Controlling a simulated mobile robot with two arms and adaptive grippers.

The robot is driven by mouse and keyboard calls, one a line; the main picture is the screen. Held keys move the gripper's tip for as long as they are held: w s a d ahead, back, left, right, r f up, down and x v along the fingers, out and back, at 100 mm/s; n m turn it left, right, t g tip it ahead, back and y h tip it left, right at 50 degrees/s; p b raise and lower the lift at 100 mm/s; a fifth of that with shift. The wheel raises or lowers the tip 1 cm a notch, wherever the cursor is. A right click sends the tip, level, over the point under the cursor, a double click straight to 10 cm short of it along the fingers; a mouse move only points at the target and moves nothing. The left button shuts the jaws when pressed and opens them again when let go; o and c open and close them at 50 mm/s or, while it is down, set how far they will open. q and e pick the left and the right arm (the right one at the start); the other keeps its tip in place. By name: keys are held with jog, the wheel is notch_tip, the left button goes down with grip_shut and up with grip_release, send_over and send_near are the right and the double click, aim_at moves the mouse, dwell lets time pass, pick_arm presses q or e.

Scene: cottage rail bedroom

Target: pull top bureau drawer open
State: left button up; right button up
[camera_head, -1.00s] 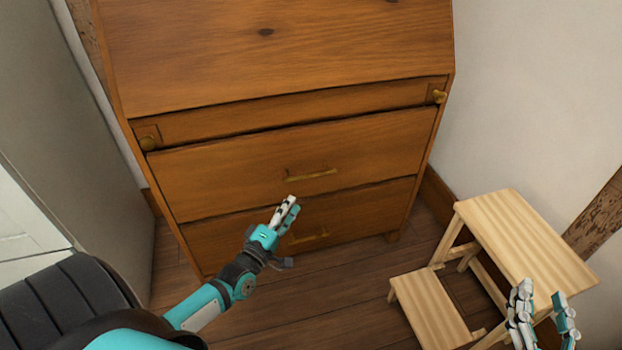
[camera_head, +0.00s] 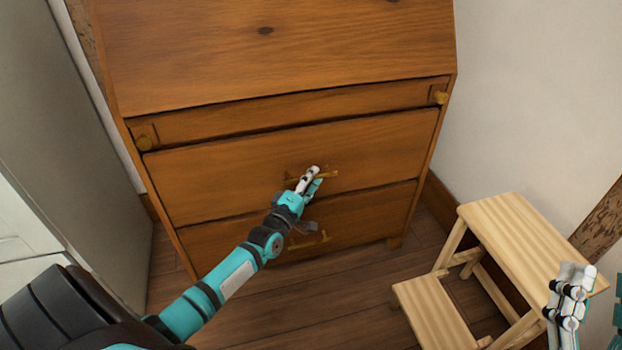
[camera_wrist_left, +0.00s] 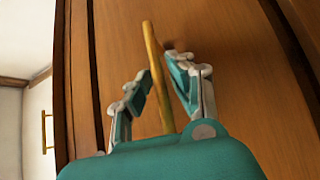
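The wooden bureau has a top drawer (camera_head: 230,170) below its slanted lid, and the drawer looks shut. Its brass bar handle (camera_head: 330,174) is partly hidden by my left gripper (camera_head: 313,176). In the left wrist view the handle (camera_wrist_left: 152,45) runs between the two fingers of the left gripper (camera_wrist_left: 157,75). The fingers stand apart, one on each side of the bar, with gaps showing, so the gripper is open around it. My right gripper (camera_head: 592,298) is at the lower right, cut by the picture edge, its fingers apart and empty.
A lower drawer with its own brass handle (camera_head: 310,240) sits beneath. A light wooden step stool (camera_head: 520,235) stands right of the bureau, near my right gripper. A grey panel (camera_head: 65,130) stands at the left. Bare floor lies in front.

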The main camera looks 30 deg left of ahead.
pick_arm(q)
grip_shut()
jog(key=shift+d, duration=0.1)
pick_arm(e)
jog(key=shift+w, duration=0.1)
